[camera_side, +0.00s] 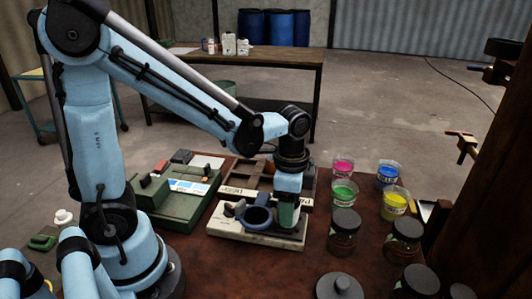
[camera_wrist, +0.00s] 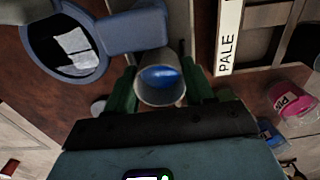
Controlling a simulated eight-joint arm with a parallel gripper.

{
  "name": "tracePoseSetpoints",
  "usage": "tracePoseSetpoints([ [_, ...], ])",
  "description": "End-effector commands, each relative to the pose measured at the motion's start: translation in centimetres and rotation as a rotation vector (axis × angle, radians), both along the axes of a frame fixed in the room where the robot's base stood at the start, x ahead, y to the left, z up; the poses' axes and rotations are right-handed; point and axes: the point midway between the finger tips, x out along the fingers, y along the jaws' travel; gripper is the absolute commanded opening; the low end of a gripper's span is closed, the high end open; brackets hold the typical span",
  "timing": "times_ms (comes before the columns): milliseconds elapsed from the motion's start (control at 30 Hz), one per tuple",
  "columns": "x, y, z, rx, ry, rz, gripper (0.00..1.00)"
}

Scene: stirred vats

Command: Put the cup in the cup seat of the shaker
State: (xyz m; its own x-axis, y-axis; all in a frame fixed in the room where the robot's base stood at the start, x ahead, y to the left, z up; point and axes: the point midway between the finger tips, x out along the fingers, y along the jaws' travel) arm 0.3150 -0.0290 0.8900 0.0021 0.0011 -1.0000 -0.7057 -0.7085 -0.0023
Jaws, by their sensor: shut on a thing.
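The cream shaker (camera_side: 225,229) stands on the table in the side view. A blue ring (camera_side: 257,217), seemingly its cup seat, is on its top. In the wrist view the ring (camera_wrist: 27,48) is at the upper left, with a white patch inside it. My gripper (camera_wrist: 162,88) is shut on a small cup (camera_wrist: 160,97) with blue contents, held between its green fingers. In the side view my gripper (camera_side: 286,215) is at the right end of the shaker, beside the ring. There it hides most of the cup. The cup is outside the ring.
Clear cups of pink (camera_side: 343,165), green (camera_side: 344,192), blue (camera_side: 388,174) and yellow (camera_side: 396,202) stand to the right. Dark-lidded jars (camera_side: 343,232) are in front of them. A green device (camera_side: 180,204) is left of the shaker. A wooden tray (camera_side: 250,172) lies behind.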

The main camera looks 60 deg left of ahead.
Motion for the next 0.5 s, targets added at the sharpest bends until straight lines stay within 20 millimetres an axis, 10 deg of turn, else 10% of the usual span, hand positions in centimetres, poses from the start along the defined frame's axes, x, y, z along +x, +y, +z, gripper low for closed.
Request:
tracePoseSetpoints([
  [233,0.01,-0.01,-0.32,0.000,0.000,0.000,0.17],
  [267,0.01,-0.01,-0.32,0.000,0.000,0.000,0.56],
  [500,-0.01,-0.01,-0.28,0.000,0.000,0.000,0.78],
])
